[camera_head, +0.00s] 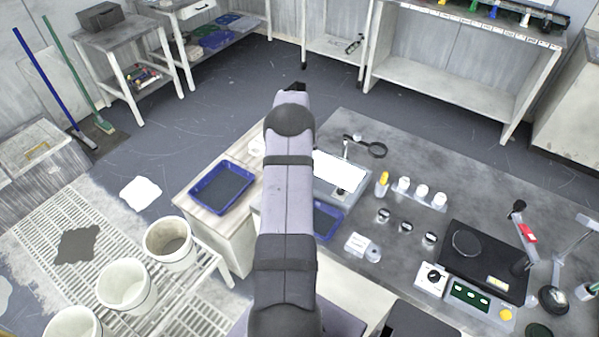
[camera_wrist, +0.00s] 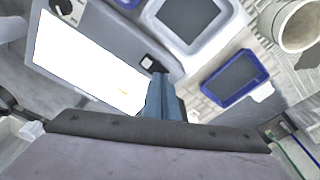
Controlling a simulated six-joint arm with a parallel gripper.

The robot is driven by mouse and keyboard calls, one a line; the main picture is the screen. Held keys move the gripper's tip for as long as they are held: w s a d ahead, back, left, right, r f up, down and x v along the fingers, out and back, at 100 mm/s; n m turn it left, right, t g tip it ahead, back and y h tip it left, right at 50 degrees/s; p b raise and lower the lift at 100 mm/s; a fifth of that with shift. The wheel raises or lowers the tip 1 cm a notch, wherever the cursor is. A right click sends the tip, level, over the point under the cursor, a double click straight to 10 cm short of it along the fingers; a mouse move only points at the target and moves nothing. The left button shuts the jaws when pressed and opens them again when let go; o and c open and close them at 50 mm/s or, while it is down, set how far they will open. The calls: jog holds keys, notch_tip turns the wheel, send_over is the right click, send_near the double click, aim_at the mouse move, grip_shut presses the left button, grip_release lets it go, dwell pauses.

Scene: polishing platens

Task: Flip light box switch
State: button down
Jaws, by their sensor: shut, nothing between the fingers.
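The light box has a bright white panel in a grey frame. In the head view its frame (camera_head: 344,190) shows on the dark bench, right of my arm, which covers its left edge. In the wrist view the panel (camera_wrist: 85,60) fills the upper left. A small pale square switch (camera_wrist: 147,62) sits on the grey frame beside the panel. My gripper (camera_wrist: 161,78) is shut and empty, its tip just below the switch in the picture. I cannot tell whether it touches the box. The gripper is hidden in the head view.
A blue tray (camera_head: 222,188) lies on the wooden-topped table left of my arm, and another blue tray (camera_head: 328,219) is right of it. A magnifier (camera_head: 376,150), several small bottles and a scale (camera_head: 480,300) stand on the bench. White buckets (camera_head: 125,287) stand lower left.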

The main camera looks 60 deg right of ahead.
jog(key=shift+f+b, duration=0.3)
jog(key=shift+f, duration=0.15)
jog(key=shift+r, duration=0.1)
notch_tip(320, 180, up, 7)
jog(key=p, duration=0.4)
dwell(0.7)
dwell(0.4)
